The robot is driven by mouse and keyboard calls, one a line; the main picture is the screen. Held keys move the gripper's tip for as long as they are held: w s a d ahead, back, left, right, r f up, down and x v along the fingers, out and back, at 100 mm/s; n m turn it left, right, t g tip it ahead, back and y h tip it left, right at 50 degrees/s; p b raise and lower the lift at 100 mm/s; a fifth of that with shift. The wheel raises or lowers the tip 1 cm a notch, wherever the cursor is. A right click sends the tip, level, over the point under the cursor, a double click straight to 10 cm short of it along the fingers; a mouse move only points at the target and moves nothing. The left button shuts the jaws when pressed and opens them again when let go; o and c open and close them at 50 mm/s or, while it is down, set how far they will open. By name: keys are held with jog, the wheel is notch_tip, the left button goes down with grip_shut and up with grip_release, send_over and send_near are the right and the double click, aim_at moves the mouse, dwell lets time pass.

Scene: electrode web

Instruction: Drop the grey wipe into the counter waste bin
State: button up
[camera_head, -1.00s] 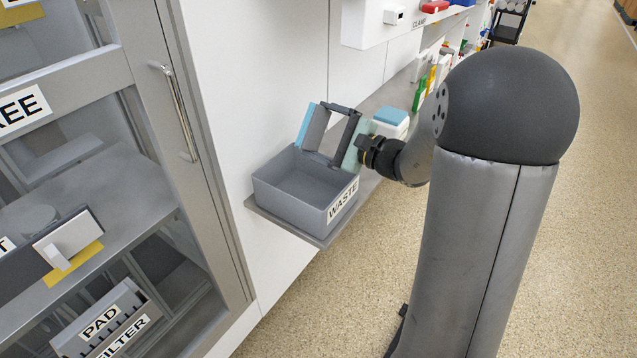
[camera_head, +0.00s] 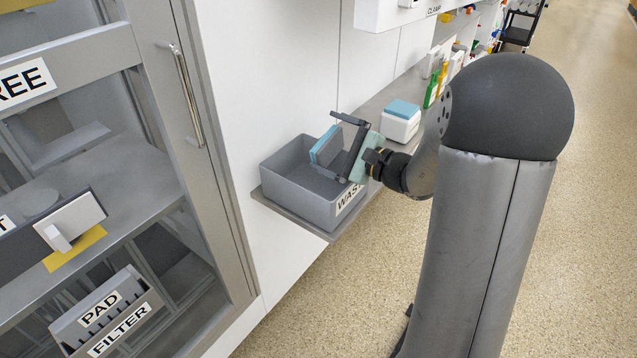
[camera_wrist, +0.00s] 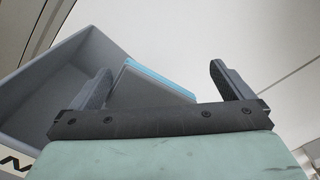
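The grey waste bin (camera_head: 288,192), an open box labelled WASTE, sits on a narrow wall shelf. My gripper (camera_head: 331,142) is over its right part, and its two fingers are wide apart. The grey wipe (camera_head: 327,146), a flat piece with a blue edge, is at the fingertips over the bin's opening. In the wrist view, the wipe (camera_wrist: 150,88) lies beyond and between the fingers (camera_wrist: 160,85), partly behind the left one. A gap shows between it and the right finger. I cannot tell whether it touches the left finger or the bin.
A white block with a blue top (camera_head: 402,121) stands on the shelf behind my gripper. A grey-framed cabinet (camera_head: 150,60) with a handle is at the left, holding a PAD and FILTER rack (camera_head: 105,310). The floor at the right is clear.

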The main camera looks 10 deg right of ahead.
jog(key=s+r+p, duration=0.2)
jog(key=s+r, duration=1.1)
jog(key=s, duration=0.1)
jog(key=shift+a, duration=0.2)
